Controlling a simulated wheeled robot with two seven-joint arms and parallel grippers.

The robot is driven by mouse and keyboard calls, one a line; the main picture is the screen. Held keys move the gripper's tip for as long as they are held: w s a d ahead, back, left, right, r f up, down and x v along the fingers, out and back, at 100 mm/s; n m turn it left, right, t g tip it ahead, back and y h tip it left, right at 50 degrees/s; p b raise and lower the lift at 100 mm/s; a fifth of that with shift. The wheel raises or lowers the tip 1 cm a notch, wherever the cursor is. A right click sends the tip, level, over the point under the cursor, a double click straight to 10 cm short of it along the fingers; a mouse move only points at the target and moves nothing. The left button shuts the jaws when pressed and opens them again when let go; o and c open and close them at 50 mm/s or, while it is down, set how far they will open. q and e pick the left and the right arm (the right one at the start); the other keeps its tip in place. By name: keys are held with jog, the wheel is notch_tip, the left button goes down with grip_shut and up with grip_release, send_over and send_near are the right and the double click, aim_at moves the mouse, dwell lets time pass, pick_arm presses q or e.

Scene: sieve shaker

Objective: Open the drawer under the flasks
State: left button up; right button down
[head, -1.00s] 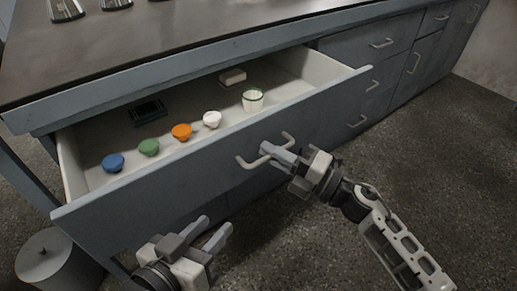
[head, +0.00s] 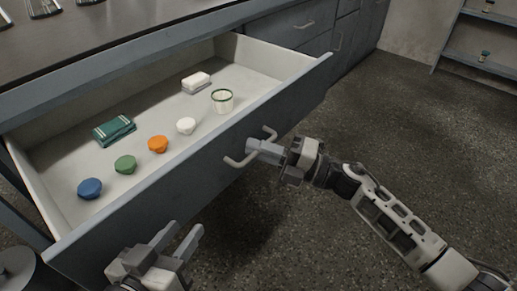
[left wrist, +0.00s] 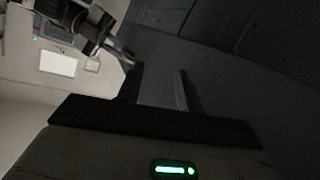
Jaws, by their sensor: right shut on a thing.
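The wide grey-blue drawer (head: 205,187) under the counter with the flasks (head: 42,7) stands pulled well out in the head view. My right gripper (head: 256,148) is shut on the drawer's bar handle (head: 236,162) at the front panel. My left gripper (head: 182,238) hangs in front of the drawer's left part, its two fingers apart with nothing between them. In the left wrist view its open fingers (left wrist: 158,88) also show, empty. The flasks are cut off by the top edge of the head view.
A grey bin (head: 14,268) stands at lower left. Floor at right is clear.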

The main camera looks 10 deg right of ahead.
jog(key=shift+w+d, duration=0.1)
jog(key=c, duration=1.8)
grip_release()
pick_arm(q)
jog(key=shift+s+a+f+g+p, duration=0.15)
jog(key=shift+f+g+p, duration=0.2)
jog(key=shift+p, duration=0.2)
pick_arm(e)
jog(key=v, duration=1.6)
pick_arm(q)
jog(key=shift+r, duration=0.1)
pick_arm(e)
jog(key=shift+f, duration=0.1)
